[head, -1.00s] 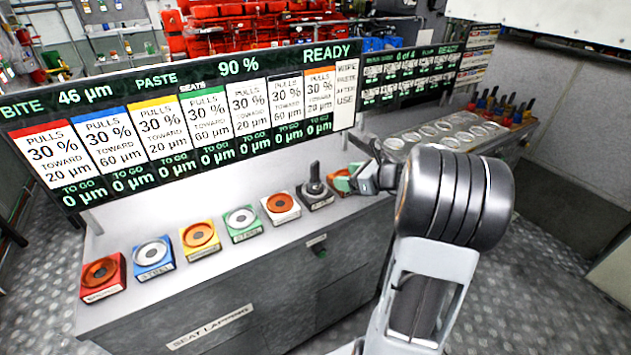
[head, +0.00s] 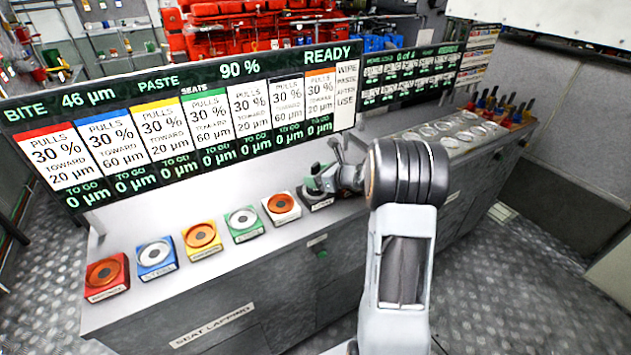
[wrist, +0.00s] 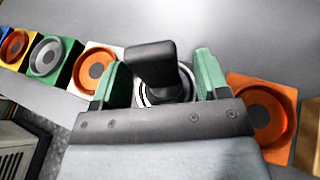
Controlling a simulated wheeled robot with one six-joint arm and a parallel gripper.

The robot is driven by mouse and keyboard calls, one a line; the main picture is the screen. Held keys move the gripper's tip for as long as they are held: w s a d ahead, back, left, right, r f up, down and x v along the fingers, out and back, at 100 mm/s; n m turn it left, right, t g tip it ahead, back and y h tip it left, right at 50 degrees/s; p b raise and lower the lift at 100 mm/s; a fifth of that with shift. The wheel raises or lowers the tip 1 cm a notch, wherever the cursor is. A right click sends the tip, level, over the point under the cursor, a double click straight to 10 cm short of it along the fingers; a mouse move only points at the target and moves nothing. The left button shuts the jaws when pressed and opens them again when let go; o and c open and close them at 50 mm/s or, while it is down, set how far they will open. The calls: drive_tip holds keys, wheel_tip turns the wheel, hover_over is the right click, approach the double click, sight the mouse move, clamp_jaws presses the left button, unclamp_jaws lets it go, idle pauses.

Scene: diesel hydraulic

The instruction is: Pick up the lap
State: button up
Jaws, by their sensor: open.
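The lap (wrist: 153,66) has a black handle and a round base and stands on a seat block in the row on the bench, in the wrist view. Its lower part is partly hidden by my gripper. My gripper (wrist: 160,76) is open, with a green-padded finger on each side of the lap. A gap shows beside the handle, and I cannot tell whether either finger touches the base. In the head view my gripper (head: 325,180) is over the dark block (head: 318,202) and hides most of the lap.
A white block with an orange ring (wrist: 97,70) is close on the left, and an orange block (wrist: 285,130) is close on the right. Red (head: 106,276), blue (head: 155,257), yellow (head: 201,239) and green (head: 243,222) blocks continue leftward. A display board (head: 180,125) stands behind.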

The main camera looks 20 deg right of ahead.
drive_tip(key=shift+w+a+f, duration=0.2)
drive_tip(key=shift+w+a, duration=0.05)
drive_tip(key=shift+w, duration=0.1)
drive_tip(key=shift+c, duration=0.5)
clamp_jaws()
drive_tip(key=shift+r, duration=0.1)
